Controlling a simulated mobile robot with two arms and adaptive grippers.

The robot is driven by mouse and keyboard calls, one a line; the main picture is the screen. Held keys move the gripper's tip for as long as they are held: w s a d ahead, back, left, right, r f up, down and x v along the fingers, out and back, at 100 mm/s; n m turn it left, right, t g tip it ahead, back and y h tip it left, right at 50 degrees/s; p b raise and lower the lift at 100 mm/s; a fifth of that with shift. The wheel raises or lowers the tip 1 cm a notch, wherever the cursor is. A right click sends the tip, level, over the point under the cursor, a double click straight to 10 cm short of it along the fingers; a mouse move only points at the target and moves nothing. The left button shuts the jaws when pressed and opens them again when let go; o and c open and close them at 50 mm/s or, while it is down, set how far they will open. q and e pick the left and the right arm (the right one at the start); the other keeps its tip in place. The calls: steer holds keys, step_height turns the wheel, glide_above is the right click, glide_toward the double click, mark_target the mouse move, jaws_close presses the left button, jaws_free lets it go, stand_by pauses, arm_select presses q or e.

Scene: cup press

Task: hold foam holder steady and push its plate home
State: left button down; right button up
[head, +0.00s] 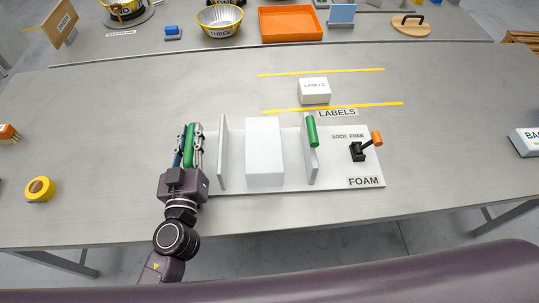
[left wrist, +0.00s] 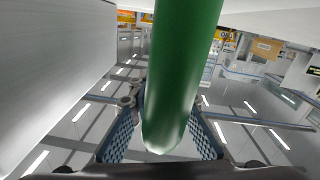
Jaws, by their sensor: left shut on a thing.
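The foam holder is a white base (head: 345,178) marked FOAM, with a left upright plate (head: 223,155) and a right upright plate (head: 308,158). A white foam block (head: 265,155) stands between them, with a visible gap on each side. A green handle (head: 312,130) is at the right plate. My left gripper (head: 188,140) is shut on another green handle at the holder's left end; this handle (left wrist: 178,75) runs between the fingers in the left wrist view. A black lever (head: 358,152) with an orange knob (head: 377,138) stands beside the words LOCK FREE. My right gripper is not in view.
A white LABELS box (head: 314,92) stands behind the holder between two yellow lines. A yellow tape roll (head: 40,189) lies at left and a white box (head: 526,142) at the right edge. An orange tray (head: 290,24) and a bowl (head: 220,21) are at the back. The table right of the holder is clear.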

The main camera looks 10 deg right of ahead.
arm_select(q)
steer(key=shift+f, duration=0.3)
stand_by(0.5)
steer(key=shift+d+f, duration=0.1)
steer(key=shift+d, duration=0.05)
steer(key=shift+s+f, duration=0.1)
steer(key=shift+f, duration=0.05)
stand_by(0.3)
steer(key=shift+s+d, duration=0.1)
steer(key=shift+d, duration=0.05)
stand_by(1.2)
steer(key=c, duration=1.7)
jaws_free()
steer(key=shift+c, duration=0.2)
